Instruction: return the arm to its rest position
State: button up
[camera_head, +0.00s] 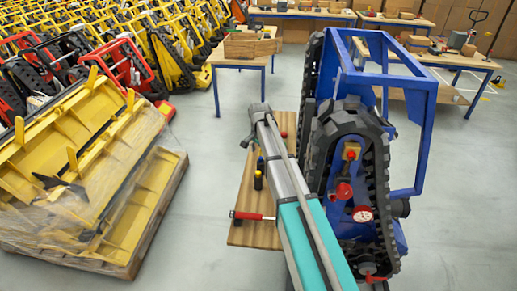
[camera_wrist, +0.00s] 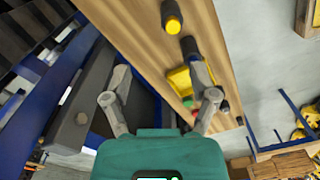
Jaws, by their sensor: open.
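My gripper (camera_wrist: 160,96) shows in the wrist view with its two grey fingers spread apart and nothing held between them. Behind the fingers lie the edge of a wooden bench top (camera_wrist: 225,85) and dark parts of a machine. In the head view my teal and grey arm reaches from the bottom edge up over the bench top (camera_head: 240,238), beside a blue-framed tracked carrier (camera_head: 418,140). The fingers cannot be made out in the head view.
A red-handled tool (camera_head: 250,215) and small black-and-yellow items (camera_head: 259,181) are on the bench. A wrapped pallet of yellow parts (camera_head: 120,190) stands left. Bare floor lies between. Work tables, one with a wooden crate (camera_head: 252,47), and rows of machines stand behind.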

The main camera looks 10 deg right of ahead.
jog(key=s+f+n+b, duration=0.2)
jog(key=s+n, duration=0.7)
jog(key=s, duration=2)
jog(key=shift+c, duration=1.2)
